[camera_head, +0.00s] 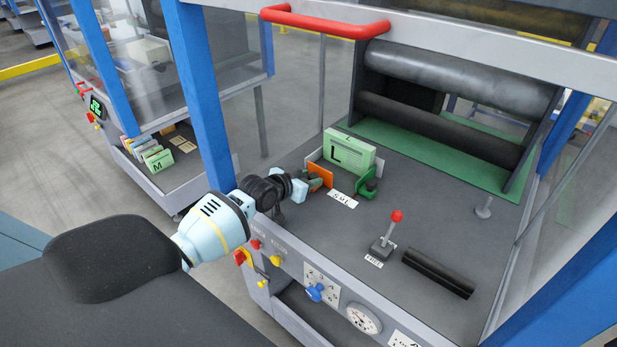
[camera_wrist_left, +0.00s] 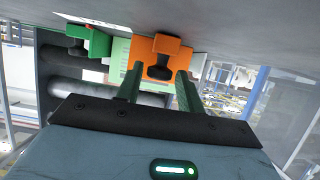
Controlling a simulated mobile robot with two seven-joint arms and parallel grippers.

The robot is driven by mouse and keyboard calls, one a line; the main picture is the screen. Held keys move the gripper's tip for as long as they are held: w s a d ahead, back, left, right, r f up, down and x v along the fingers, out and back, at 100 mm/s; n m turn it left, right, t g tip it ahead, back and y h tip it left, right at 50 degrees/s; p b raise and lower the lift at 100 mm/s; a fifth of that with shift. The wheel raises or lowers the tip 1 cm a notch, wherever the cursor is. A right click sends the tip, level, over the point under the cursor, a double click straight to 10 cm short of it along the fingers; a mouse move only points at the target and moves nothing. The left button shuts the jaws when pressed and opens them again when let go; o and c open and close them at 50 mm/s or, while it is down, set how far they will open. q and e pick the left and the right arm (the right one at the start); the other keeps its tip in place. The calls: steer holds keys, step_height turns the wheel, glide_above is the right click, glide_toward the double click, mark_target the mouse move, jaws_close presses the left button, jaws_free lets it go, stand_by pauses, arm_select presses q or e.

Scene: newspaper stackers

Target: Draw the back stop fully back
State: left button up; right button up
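An orange stop plate (camera_head: 321,174) stands upright on the grey machine bed, at the near left end of a green block marked L (camera_head: 349,153). A green stop (camera_head: 369,186) with a knob stands at the block's near right side. No label shows which stop is the back stop. My left gripper (camera_head: 311,182) is at the orange stop. In the left wrist view, the orange stop's dark knob (camera_wrist_left: 159,73) lies between the two spread fingertips (camera_wrist_left: 160,76); contact with them is not clear. My right gripper is not in view.
A red-topped lever (camera_head: 397,216) and a black grooved bar (camera_head: 438,272) are on the bed at right. Dark rollers (camera_head: 440,120) lie behind. A blue post (camera_head: 205,100) stands left of my wrist, and a red handle (camera_head: 325,24) crosses above. The front panel carries knobs and a gauge (camera_head: 364,319).

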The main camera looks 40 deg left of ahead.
arm_select(q)
steer(key=shift+o, duration=1)
steer(key=shift+r, duration=0.1)
steer(key=shift+r, duration=0.1)
steer(key=p+v, duration=0.1)
steer(key=v, duration=0.6)
steer(key=shift+s, duration=0.4)
